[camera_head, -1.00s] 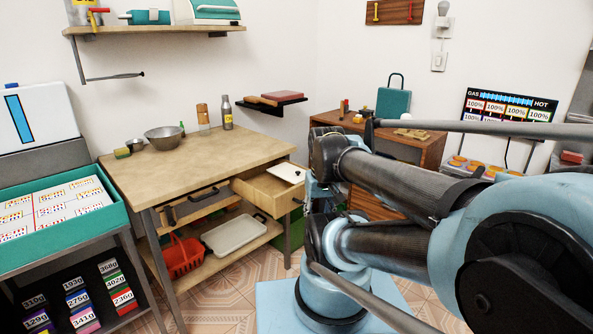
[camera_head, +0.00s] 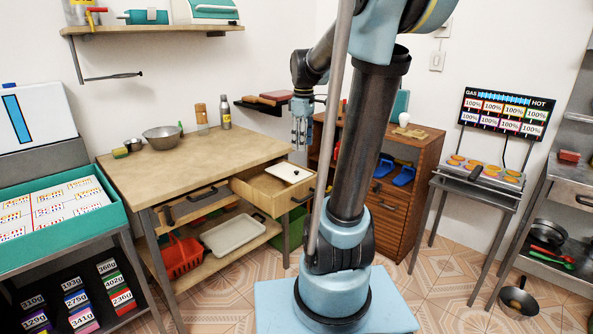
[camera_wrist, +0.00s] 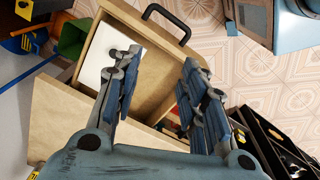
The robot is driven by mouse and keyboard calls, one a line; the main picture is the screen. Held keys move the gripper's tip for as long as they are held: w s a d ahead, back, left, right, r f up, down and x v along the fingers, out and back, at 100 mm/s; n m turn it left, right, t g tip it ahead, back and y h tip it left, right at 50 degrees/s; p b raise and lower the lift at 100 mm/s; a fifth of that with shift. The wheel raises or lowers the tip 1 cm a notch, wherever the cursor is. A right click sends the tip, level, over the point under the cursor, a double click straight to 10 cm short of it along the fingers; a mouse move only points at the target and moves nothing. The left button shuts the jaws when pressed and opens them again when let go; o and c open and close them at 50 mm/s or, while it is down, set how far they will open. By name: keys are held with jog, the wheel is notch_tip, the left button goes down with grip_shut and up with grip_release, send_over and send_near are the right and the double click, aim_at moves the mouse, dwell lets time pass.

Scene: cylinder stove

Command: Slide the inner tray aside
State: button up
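The inner tray (camera_head: 289,172) is a flat white piece with a small dark knob, set in one end of a pulled-out wooden drawer (camera_head: 262,198). In the wrist view the white tray (camera_wrist: 98,58) lies partly behind my left finger, and the drawer's front with its black handle (camera_wrist: 166,22) is at the top. My gripper (camera_head: 301,130) hangs fingers-down above the drawer, apart from the tray. In the wrist view its two fingers (camera_wrist: 157,68) are spread with nothing between them. Bare drawer floor shows between and beyond the fingers.
The wooden table (camera_head: 195,160) holds a metal bowl (camera_head: 162,137) and bottles. Below are a red basket (camera_head: 182,256) and a pale tray (camera_head: 233,234). A brown cabinet (camera_head: 408,205) stands right of the drawer. A small wall shelf (camera_head: 262,107) is behind my gripper.

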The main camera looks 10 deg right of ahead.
aim_at(296, 171)
jog(key=w+n, duration=0.5)
jog(key=w, duration=0.7)
jog(key=shift+g, duration=0.3)
notch_tip(296, 171, down, 16)
jog(key=shift+f, duration=0.2)
jog(key=shift+c, duration=0.3)
grip_shut()
